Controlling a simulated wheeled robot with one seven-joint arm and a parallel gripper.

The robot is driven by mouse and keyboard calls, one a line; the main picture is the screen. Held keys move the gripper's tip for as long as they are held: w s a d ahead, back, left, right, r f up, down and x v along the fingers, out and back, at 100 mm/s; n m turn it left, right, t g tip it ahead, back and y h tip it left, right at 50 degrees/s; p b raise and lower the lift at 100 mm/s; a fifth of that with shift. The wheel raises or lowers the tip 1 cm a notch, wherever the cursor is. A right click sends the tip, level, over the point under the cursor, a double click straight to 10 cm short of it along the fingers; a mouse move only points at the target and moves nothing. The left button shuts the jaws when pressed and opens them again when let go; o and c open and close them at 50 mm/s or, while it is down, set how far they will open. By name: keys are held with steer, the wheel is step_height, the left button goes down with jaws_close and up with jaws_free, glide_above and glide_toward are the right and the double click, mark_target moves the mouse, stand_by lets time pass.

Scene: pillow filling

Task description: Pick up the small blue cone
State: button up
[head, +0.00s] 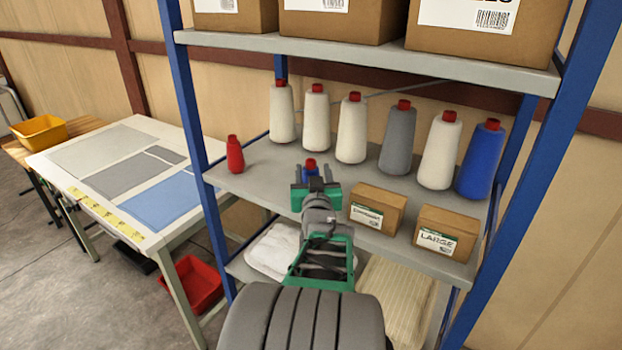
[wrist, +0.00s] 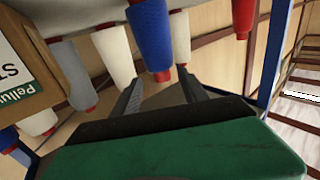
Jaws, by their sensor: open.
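The small blue cone (head: 311,170) with a red top stands on the middle shelf. My gripper (head: 313,175) is open in front of it, and its lower part is hidden behind the gripper in the head view. In the wrist view, which is upside down, the small blue cone (wrist: 150,37) appears just beyond the fingertips, roughly between the two fingers of my gripper (wrist: 160,78). No contact shows. The gap to the cone is hard to judge.
A small red cone (head: 235,155) stands to the left. White cones (head: 351,130), a grey cone (head: 398,140) and a large blue cone (head: 479,160) line the back. Two cardboard boxes (head: 377,207) (head: 447,232) sit to the right. The upper shelf (head: 370,58) lies above.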

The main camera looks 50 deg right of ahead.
mark_target(311, 165)
steer(key=p+x, duration=0.1)
steer(key=x, duration=0.3)
steer(key=shift+w+r+p, duration=0.1)
steer(key=shift+w+p, duration=0.2)
jaws_close()
stand_by(1.1)
